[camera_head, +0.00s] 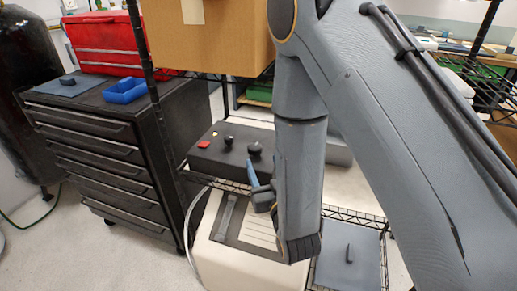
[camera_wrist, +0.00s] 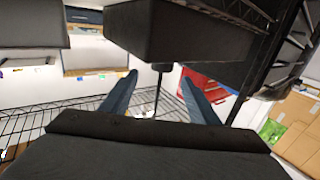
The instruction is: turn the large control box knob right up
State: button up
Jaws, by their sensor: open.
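The dark control box (camera_head: 212,158) sits on the wire shelf in the head view. On its top are a larger round black knob (camera_head: 254,149), a smaller black knob (camera_head: 228,141) and a red button (camera_head: 204,145). My gripper (camera_head: 256,182) is in front of the box, near its right part, its blue fingers below the larger knob in the picture. In the wrist view my gripper (camera_wrist: 160,88) has its two fingers spread and nothing held. A dark box (camera_wrist: 190,35) fills the upper middle there, with a small black knob-like part (camera_wrist: 162,67) at its lower edge, between and beyond the fingertips.
A cardboard box (camera_head: 210,35) is above the control box. A black drawer cabinet (camera_head: 95,140) with a blue bin (camera_head: 125,91) and red toolbox (camera_head: 105,45) stands left. A white case (camera_head: 208,232) is below. Wire shelf bars (camera_wrist: 60,110) show in the wrist view.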

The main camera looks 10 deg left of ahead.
aim_at(256, 151)
jog(key=p+x, duration=0.1)
jog(key=x, duration=0.6)
jog(key=shift+a, duration=0.25)
jog(key=c, duration=1)
jog(key=shift+c, duration=0.2)
jog(key=shift+a, duration=0.1)
